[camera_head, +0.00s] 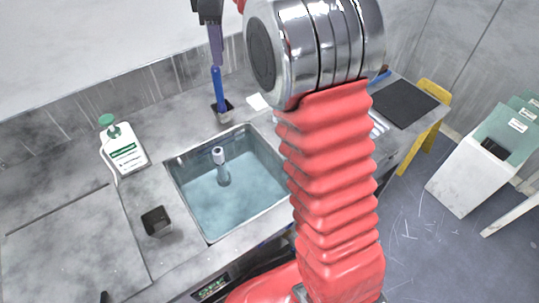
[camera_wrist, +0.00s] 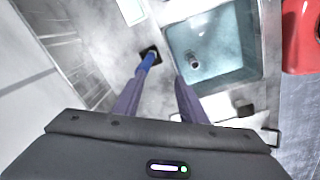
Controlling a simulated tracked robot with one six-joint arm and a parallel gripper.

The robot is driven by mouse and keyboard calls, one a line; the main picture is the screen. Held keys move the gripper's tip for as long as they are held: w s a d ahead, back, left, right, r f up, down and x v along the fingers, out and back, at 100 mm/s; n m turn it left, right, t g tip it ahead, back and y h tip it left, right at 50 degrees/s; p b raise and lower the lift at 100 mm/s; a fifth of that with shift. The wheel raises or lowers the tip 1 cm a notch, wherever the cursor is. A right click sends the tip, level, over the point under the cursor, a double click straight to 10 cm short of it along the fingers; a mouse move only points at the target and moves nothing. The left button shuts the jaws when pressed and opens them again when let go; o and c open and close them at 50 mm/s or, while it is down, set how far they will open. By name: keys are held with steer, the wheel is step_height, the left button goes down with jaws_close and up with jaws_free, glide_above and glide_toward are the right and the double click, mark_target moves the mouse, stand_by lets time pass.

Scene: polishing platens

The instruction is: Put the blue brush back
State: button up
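The blue brush (camera_head: 218,88) stands upright with its lower end in a small black holder (camera_head: 223,112) behind the sink. In the wrist view the blue brush (camera_wrist: 146,64) runs from the black holder (camera_wrist: 150,52) up to the tip of the left finger. My gripper (camera_head: 216,58) is over the brush's top end, pointing down. In the wrist view my gripper (camera_wrist: 162,78) has its two fingers apart, with a visible gap between them. The brush lines up with the left finger there; whether they touch I cannot tell.
A water-filled sink (camera_head: 182,190) with a grey drain post (camera_head: 221,165) is in front of the holder. A soap bottle (camera_head: 124,150) stands to the left. Another black cup (camera_head: 157,222) sits at the sink's left edge. A dark mat (camera_head: 404,103) lies at right.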

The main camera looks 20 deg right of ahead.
steer(key=s+r+m+t, duration=0.25)
steer(key=s+m, duration=0.45)
steer(key=s, duration=1.1)
steer(key=s+f+m+t, duration=0.2)
steer(key=s+f+m, duration=0.5)
steer(key=s, duration=0.8)
step_height(320, 180, down, 2)
steer(key=shift+f, duration=0.25)
